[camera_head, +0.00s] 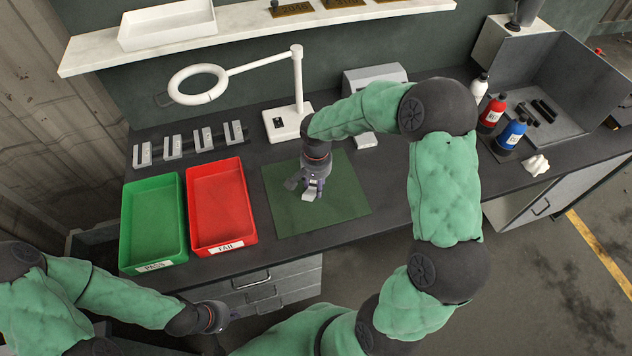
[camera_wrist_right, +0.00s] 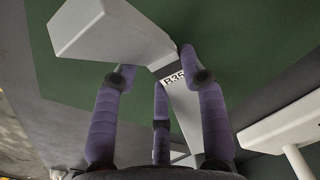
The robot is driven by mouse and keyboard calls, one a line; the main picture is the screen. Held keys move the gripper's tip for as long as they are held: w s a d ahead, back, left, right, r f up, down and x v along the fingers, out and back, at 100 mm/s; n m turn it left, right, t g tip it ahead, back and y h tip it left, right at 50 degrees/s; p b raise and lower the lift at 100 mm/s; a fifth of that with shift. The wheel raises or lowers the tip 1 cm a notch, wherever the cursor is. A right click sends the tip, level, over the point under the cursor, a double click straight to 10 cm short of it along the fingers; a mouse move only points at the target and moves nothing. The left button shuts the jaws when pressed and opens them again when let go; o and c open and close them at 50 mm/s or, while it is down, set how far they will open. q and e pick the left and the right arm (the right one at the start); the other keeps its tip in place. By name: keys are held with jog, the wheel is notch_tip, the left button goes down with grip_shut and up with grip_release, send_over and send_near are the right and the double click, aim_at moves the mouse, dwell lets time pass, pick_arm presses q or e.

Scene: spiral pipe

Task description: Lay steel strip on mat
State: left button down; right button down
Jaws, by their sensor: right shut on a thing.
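My right gripper (camera_head: 313,182) is over the green mat (camera_head: 348,205), shut on a pale grey steel strip (camera_head: 309,195). In the right wrist view the purple fingers of this gripper (camera_wrist_right: 164,78) close around the strip (camera_wrist_right: 112,30). A label beginning "B35" shows between the fingers. The strip's wide end reaches past the fingers over the mat (camera_wrist_right: 245,35). I cannot tell whether the strip touches the mat; the fingers hide part of it. My left gripper (camera_head: 220,316) is low, in front of the bench drawers, and its fingers are too small and dark to read.
Several other strips (camera_head: 203,139) stand in a row at the back left. A green PASS tray (camera_head: 124,235) and a red FAIL tray (camera_head: 250,215) lie left of the mat. A ring lamp's base (camera_head: 286,124) stands behind it. Bottles (camera_head: 510,133) stand at the right.

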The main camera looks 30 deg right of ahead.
jog(key=c, duration=0.6)
grip_release()
notch_tip(320, 180, up, 12)
dwell(0.7)
